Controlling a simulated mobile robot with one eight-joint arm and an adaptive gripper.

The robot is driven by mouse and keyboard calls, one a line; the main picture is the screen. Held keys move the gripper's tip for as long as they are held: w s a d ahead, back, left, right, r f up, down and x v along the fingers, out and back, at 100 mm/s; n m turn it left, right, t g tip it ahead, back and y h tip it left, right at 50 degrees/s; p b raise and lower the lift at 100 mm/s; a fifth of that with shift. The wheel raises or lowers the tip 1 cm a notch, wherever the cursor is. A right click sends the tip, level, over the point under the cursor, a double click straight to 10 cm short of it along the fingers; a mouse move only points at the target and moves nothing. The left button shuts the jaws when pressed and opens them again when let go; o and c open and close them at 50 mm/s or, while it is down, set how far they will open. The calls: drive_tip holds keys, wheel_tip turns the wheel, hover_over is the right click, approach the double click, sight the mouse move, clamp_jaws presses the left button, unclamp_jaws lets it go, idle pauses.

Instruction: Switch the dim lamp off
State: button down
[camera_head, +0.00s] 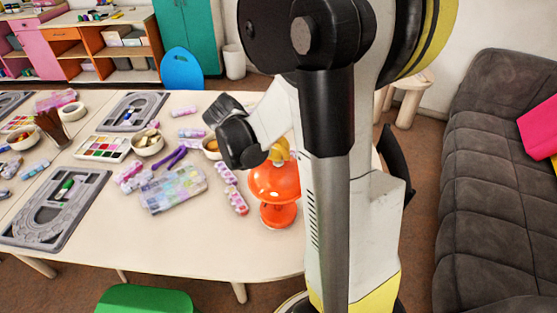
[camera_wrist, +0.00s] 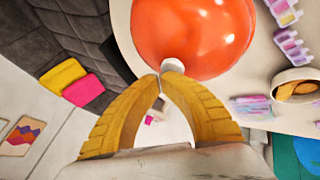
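The orange lamp (camera_head: 275,182) stands on the table near its right edge, with a domed shade and a round base. In the wrist view its glossy shade (camera_wrist: 195,32) fills the top, with a small white knob (camera_wrist: 172,66) at its near edge. I cannot tell whether the lamp is lit. My gripper (camera_wrist: 161,76) has two curved yellow fingers whose tips come together right at the knob. I cannot tell if they touch it. In the head view my gripper (camera_head: 281,150) is just above the shade, partly hidden by my arm.
The table (camera_head: 200,250) holds bead boxes (camera_head: 173,188), grey bead boards (camera_head: 55,208), small bowls (camera_head: 147,142) and a paint set (camera_head: 102,149) left of the lamp. A grey sofa (camera_head: 495,180) stands right, a green stool (camera_head: 147,300) in front. The table's front strip is clear.

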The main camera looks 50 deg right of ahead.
drive_tip(key=shift+r+p, duration=0.4)
drive_tip(key=shift+r, duration=0.35)
drive_tip(key=shift+r, duration=0.1)
wheel_tip(320, 180, up, 6)
drive_tip(key=p, duration=0.4)
drive_tip(key=shift+p, duration=0.3)
